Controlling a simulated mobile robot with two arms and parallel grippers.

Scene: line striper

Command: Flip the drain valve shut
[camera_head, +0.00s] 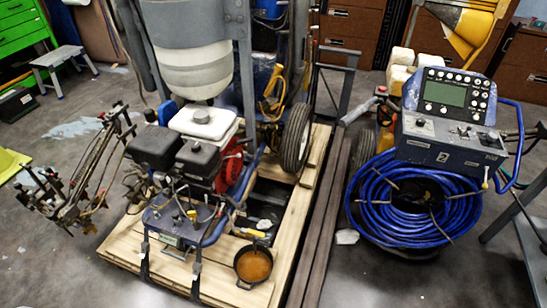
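The line striper (205,125) stands on a wooden pallet, with its engine and black boxes facing me. A small fitting with a pale yellow handle (252,233), which looks like the drain valve, is low on its right front side. The handle looks roughly level, but it is too small to tell whether the valve is open or shut. A dark round pan (254,264) holding orange-brown liquid sits on the pallet just below it. Any stream between them is not clear. Neither of my grippers shows in this view.
A cart with a control panel (450,140) and coiled blue hose (415,205) stands right of the pallet (135,250). Dark rails (312,245) lie between them. A spray-arm assembly (75,195) is at left. The floor front left is clear.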

